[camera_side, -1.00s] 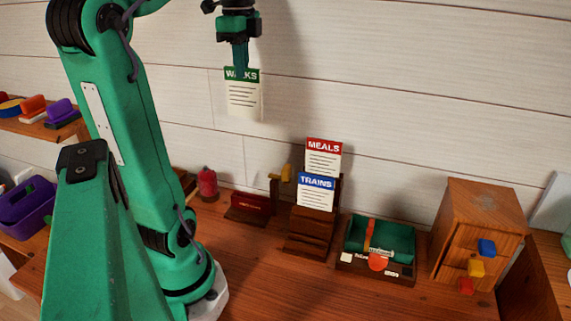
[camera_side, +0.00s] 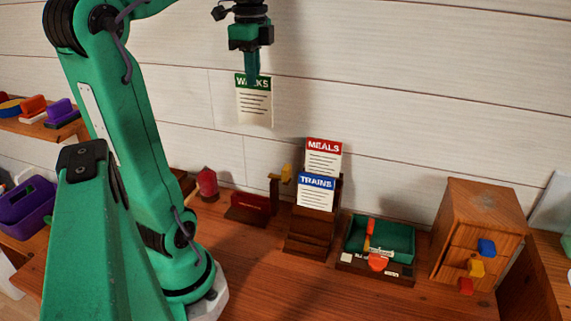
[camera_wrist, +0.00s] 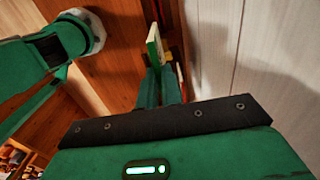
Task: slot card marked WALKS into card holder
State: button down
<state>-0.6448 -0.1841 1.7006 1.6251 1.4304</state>
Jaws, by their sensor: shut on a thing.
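The WALKS card (camera_side: 254,107), white with a green header, hangs upright from my gripper (camera_side: 252,78), which is shut on its top edge and covers part of the header. In the wrist view the card (camera_wrist: 154,46) shows nearly edge-on between the fingers of my gripper (camera_wrist: 160,75). The wooden card holder (camera_side: 309,236) stands on the table, below and to the right of the card. It has stepped tiers. The MEALS card (camera_side: 323,160), with a red header, stands in its back tier. The TRAINS card (camera_side: 315,196), with a blue header, stands in front of and below it.
A green tray on a wooden base (camera_side: 400,240) stands right of the holder, then a wooden cabinet (camera_side: 478,225) with coloured knobs. A red and brown wooden stand (camera_side: 249,206) and a red object (camera_side: 207,183) are left of the holder. The plank wall is close behind.

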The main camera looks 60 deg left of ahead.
jog(key=d+f, duration=0.5)
jog(key=d, duration=0.4)
jog(key=d+f, duration=0.5)
jog(key=d, duration=0.4)
jog(key=d+f, duration=0.5)
jog(key=d, duration=0.4)
jog(key=shift+s+d+f, duration=0.25)
jog(key=shift+s, duration=0.05)
jog(key=shift+a, duration=0.1)
jog(key=w+a+f, duration=0.2)
jog(key=a, duration=0.1)
jog(key=w+a+f, duration=0.1)
jog(key=a+f, duration=0.1)
jog(key=a, duration=0.1)
jog(key=w+a+f, duration=0.2)
jog(key=a+f, duration=0.1)
jog(key=a, duration=0.1)
jog(key=shift+w, duration=0.35)
jog(key=shift+f, duration=2.05)
